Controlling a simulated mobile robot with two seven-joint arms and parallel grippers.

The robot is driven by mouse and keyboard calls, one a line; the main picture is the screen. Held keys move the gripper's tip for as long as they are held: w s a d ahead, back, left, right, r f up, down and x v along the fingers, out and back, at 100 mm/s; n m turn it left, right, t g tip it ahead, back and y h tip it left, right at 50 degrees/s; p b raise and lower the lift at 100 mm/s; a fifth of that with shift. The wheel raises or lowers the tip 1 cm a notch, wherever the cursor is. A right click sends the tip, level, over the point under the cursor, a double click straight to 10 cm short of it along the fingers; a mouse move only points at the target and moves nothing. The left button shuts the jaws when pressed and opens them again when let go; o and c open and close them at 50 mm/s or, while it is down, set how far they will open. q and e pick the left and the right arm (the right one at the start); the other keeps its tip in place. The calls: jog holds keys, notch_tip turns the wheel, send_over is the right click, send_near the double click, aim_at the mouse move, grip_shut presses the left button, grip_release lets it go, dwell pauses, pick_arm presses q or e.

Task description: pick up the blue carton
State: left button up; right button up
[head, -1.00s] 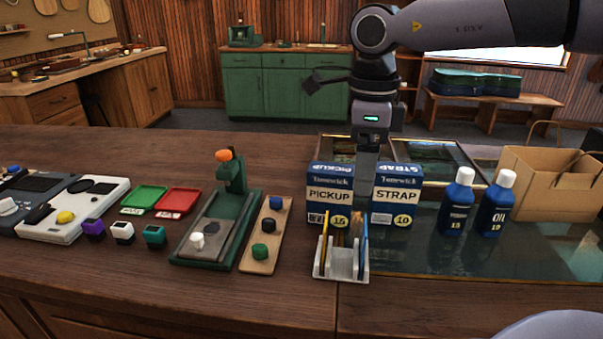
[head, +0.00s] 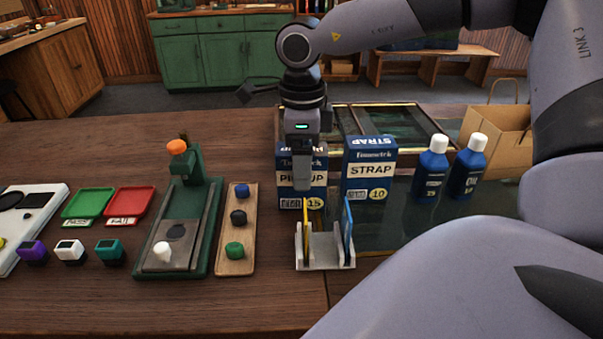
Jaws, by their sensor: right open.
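Two blue and white cartons stand upright side by side on the counter. The left one is the PICKUP carton (head: 316,178), marked 15. The right one is the STRAP carton (head: 370,170), marked 10. My right gripper (head: 302,184) points down in front of the PICKUP carton and hides part of its label. Its jaws are open, seen nearly edge-on, with nothing visibly held. I cannot tell how far it is from the carton. The STRAP carton is clear of the gripper. My left gripper is not in view.
A small rack (head: 325,252) with upright yellow and blue pieces stands in front of the cartons. Two blue bottles (head: 432,172) (head: 466,168) stand to the right, before a paper bag (head: 497,140). A green press (head: 182,225) and wooden peg board (head: 237,230) lie left.

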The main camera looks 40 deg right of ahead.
jog(key=shift+f, duration=0.2)
jog(key=c, duration=1.1)
jog(key=shift+r, duration=0.1)
